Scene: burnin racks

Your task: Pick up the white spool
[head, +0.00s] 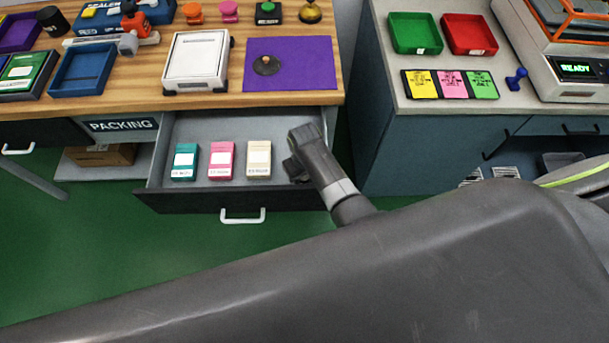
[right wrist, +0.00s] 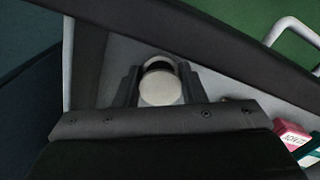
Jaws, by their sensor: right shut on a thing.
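The white spool (right wrist: 160,91) shows in the right wrist view as a pale round end with a dark band behind it. My right gripper (right wrist: 160,74) has one finger on each side of it and is shut on it. In the head view my right gripper (head: 294,168) is at the right end of the open drawer (head: 222,128), and the spool is hidden there. I cannot tell whether the spool touches the drawer floor. My left gripper is not in view.
Teal (head: 185,162), pink (head: 221,160) and cream (head: 259,159) boxes stand in the drawer left of my gripper. The drawer's side wall and front are close to my gripper. A purple mat (head: 315,78) lies on the bench above; a grey counter (head: 455,110) stands at right.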

